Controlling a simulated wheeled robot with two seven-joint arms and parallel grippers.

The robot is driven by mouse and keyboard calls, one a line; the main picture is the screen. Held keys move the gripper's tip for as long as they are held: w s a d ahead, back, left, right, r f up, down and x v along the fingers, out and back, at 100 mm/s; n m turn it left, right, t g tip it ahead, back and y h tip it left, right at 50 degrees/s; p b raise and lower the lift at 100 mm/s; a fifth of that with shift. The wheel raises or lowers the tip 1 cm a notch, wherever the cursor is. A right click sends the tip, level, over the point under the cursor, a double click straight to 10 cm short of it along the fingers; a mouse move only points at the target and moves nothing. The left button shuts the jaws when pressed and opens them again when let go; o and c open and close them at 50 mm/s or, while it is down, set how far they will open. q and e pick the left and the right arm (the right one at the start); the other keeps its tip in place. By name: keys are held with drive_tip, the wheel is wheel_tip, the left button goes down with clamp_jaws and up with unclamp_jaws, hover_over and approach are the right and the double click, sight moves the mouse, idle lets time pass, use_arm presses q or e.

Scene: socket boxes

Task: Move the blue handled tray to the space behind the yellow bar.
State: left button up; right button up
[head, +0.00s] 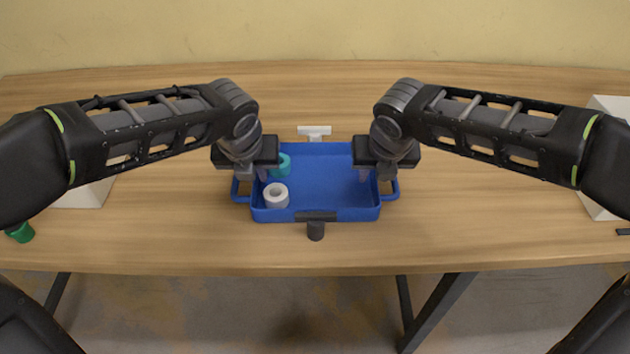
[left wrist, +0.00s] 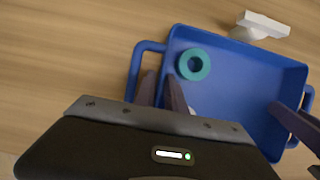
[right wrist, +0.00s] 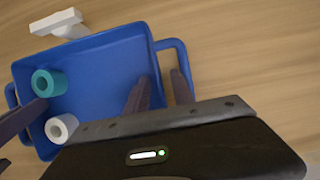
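The blue handled tray (head: 320,215) stands on the table between my arms, with a teal ring (head: 281,165) and a white ring (head: 276,195) in its left part. My left gripper (head: 257,174) is at the tray's left side; in the left wrist view its fingers (left wrist: 162,85) stand apart, on either side of the tray's left wall near the handle. My right gripper (head: 370,175) is at the right side; in the right wrist view its fingers (right wrist: 161,82) stand apart around the right wall by that handle. No yellow bar shows in these views.
A white T-shaped piece (head: 314,131) lies just behind the tray, and a black T-shaped piece (head: 316,230) is at its front edge. White boxes stand at the left (head: 88,195) and right (head: 608,105). A green object (head: 20,232) is at far left. The table's back is clear.

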clamp_jaws()
idle(0.3)
idle(1.4)
